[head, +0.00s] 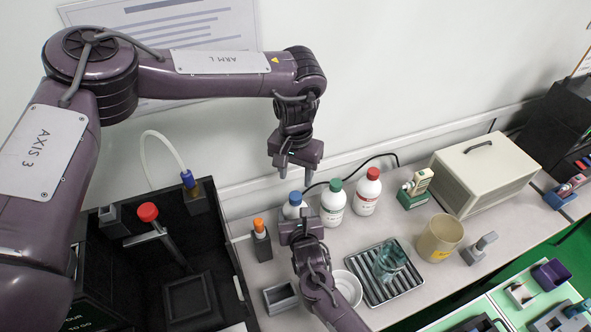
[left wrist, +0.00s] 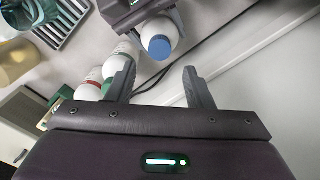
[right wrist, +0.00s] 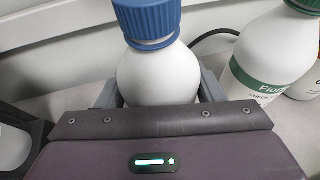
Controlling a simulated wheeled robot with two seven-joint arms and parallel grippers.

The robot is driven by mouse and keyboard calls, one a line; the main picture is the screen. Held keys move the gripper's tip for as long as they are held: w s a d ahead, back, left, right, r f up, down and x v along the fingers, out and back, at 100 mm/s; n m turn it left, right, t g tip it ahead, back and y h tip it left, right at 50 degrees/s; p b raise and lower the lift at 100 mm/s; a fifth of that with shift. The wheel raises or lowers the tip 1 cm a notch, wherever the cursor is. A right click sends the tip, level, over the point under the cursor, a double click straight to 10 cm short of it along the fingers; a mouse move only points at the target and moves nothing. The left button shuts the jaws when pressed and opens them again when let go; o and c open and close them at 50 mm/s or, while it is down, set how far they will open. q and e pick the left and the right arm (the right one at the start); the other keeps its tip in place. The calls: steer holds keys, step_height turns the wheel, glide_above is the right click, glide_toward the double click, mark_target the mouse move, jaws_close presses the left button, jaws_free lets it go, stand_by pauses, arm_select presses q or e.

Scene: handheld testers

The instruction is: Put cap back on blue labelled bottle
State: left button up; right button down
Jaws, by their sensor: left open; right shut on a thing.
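The bottle with the blue cap (head: 293,199) stands on the bench, its white body (right wrist: 158,78) between the fingers of my right gripper (right wrist: 158,95). The right gripper is shut on the body below the shoulder. The blue cap (right wrist: 150,18) sits on the neck, above a blue ring; I cannot tell how tightly it sits. My left gripper (head: 295,170) is open and empty, pointing down above the cap. In the left wrist view the blue cap (left wrist: 159,47) shows just beyond the open fingers (left wrist: 158,75). The bottle's label is hidden.
A green-capped bottle (head: 333,205) and a red-capped bottle (head: 367,192) stand close on the right. A ribbed tray (head: 377,293) with a glass beaker (head: 388,260), a white dish (head: 346,288) and an orange-capped item (head: 260,228) are nearby. A wall is behind; a black basin (head: 225,290) lies left.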

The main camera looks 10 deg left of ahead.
mark_target(295, 196)
arm_select(q)
steer(key=shift+f, duration=3.6)
